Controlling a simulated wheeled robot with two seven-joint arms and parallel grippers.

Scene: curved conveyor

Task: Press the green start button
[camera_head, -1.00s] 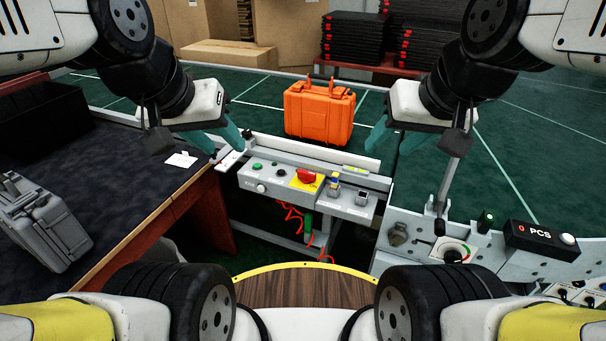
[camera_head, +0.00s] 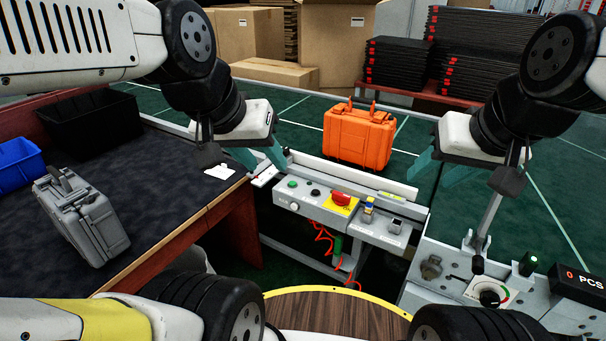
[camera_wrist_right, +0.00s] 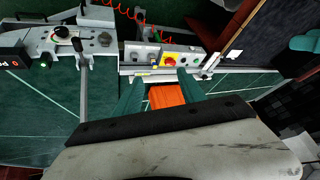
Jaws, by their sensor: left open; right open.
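The green start button (camera_head: 292,184) sits at the left end of the grey control panel (camera_head: 318,212), beside a small black button. A red emergency stop (camera_head: 341,199) on a yellow plate is to its right. The panel also shows in the right wrist view (camera_wrist_right: 178,50). My left gripper (camera_head: 262,168) is open and empty, above and left of the green button, apart from it. My right gripper (camera_head: 432,170) is open and empty, right of the panel; its teal fingers frame the orange case in the wrist view.
An orange case (camera_head: 358,138) stands on the green conveyor (camera_head: 290,107) behind the panel. A dark table (camera_head: 150,190) at left holds a grey case (camera_head: 82,215), a blue bin (camera_head: 20,168) and a black bin. A second grey panel with a dial (camera_head: 490,297) stands at the right.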

